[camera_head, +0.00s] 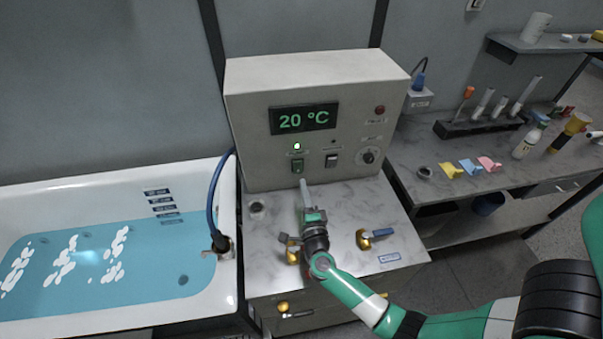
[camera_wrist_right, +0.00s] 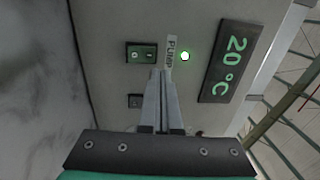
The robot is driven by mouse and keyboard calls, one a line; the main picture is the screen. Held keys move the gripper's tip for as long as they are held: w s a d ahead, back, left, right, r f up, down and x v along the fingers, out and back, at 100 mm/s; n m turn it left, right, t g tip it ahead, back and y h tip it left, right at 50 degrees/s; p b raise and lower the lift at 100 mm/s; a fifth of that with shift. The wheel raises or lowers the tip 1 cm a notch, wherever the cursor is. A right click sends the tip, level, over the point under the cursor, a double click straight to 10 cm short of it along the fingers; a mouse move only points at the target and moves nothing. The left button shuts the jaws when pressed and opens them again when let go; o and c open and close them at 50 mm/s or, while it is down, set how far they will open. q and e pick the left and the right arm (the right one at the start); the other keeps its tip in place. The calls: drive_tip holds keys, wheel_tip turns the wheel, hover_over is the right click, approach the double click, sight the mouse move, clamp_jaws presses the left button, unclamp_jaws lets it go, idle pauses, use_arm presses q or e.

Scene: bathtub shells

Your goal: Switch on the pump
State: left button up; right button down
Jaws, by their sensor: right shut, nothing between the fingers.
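The grey control box (camera_head: 250,155) stands on a marble-topped cabinet. Its pump switch (camera_head: 298,166) glows green, with a lit green lamp (camera_head: 297,146) above it. In the right wrist view, the switch (camera_wrist_right: 141,53) sits beside a PUMP label (camera_wrist_right: 171,50), and the lamp (camera_wrist_right: 184,56) is bright. My right gripper (camera_head: 303,184) is shut and empty, its tips just below the switch in the head view. In the wrist view its fingertips (camera_wrist_right: 160,73) are close to the switch and label; I cannot tell whether they touch. My left gripper is not in view.
A second, dark switch (camera_head: 332,161) and a knob (camera_head: 368,156) are to the right, below the 20 °C display (camera_head: 304,119). A blue hose (camera_head: 214,195) runs to the filled bathtub (camera_head: 228,190).

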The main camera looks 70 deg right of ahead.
drive_tip(key=s+a+r+p, duration=0.1)
drive_tip(key=s+a, duration=0.2)
drive_tip(key=a, duration=0.2)
drive_tip(key=shift+s, duration=0.25)
